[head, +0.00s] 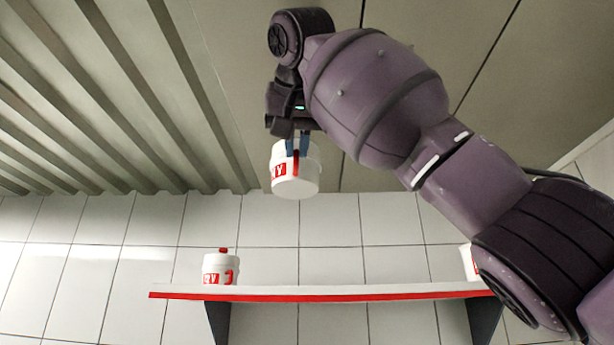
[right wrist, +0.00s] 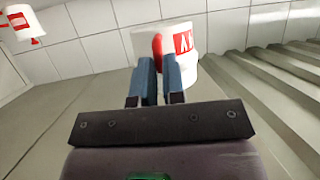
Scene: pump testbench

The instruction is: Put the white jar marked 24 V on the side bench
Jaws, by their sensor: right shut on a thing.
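My right gripper (head: 297,148) is shut on a white jar (head: 296,183) with a red label and a red part at its top between the fingers. The jar hangs in the air, above and apart from the shelf. Its label is only partly seen, and I cannot read the full marking. The right wrist view shows the gripper's blue fingers (right wrist: 157,72) against the jar (right wrist: 200,68). I cannot make out a side bench. My left gripper is not in view.
A white shelf with a red front edge (head: 330,296) runs along the tiled wall. Another white jar with a red knob (head: 218,268) stands at its left. A white thing with a red mark (head: 466,261) at its right is mostly hidden by my arm. The shelf's middle is clear.

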